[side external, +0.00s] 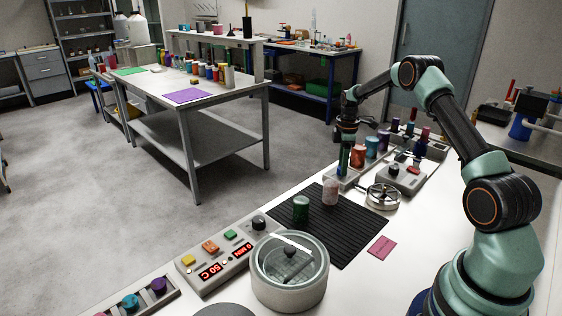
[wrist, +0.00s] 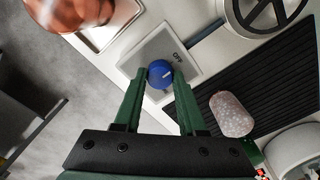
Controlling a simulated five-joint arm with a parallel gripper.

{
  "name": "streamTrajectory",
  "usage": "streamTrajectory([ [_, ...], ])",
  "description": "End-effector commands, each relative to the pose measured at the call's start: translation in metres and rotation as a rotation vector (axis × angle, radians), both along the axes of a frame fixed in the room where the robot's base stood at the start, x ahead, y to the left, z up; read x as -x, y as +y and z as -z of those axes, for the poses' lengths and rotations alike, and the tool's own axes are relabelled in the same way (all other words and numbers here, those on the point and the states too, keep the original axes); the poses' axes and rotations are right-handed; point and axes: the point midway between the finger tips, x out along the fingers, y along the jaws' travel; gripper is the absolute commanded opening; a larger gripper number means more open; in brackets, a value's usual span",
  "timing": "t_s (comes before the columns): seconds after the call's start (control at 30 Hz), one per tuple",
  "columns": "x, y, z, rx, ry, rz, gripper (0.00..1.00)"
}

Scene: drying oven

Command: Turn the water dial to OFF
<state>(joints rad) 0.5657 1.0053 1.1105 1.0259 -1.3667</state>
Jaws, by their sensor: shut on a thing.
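The blue water dial (wrist: 159,73) sits on a pale grey panel (wrist: 150,50) in the wrist view. The word OFF is printed on the panel, just above and right of the dial. A short white mark shows on the dial's right part; its exact heading is hard to tell. My gripper (wrist: 160,80) is shut on the dial, one green finger on each side. In the side view my gripper (side external: 345,165) points down at the panel behind the black mat, and hides the dial there.
A handwheel (side external: 383,196) stands close to the panel. Several coloured jars, including an orange one (side external: 358,156), stand behind. A round glass-lidded vessel (side external: 290,285) is nearer the camera.

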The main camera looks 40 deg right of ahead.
Motion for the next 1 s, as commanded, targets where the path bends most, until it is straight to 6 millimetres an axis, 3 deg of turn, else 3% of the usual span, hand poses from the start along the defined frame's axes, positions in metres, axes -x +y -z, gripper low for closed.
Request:
streamTrajectory([
  [0.1,0.0,0.0,-0.002,0.001,-0.001,-0.002,0.0],
  [0.13,0.0,0.0,-0.002,0.001,-0.001,-0.002,0.44],
  [0.2,0.0,0.0,-0.001,0.001,-0.001,-0.001,0.7],
  [0.63,-0.001,0.0,-0.008,0.001,-0.001,0.0,0.7],
  [1.0,-0.001,0.0,-0.076,0.002,-0.004,0.0,0.7],
])
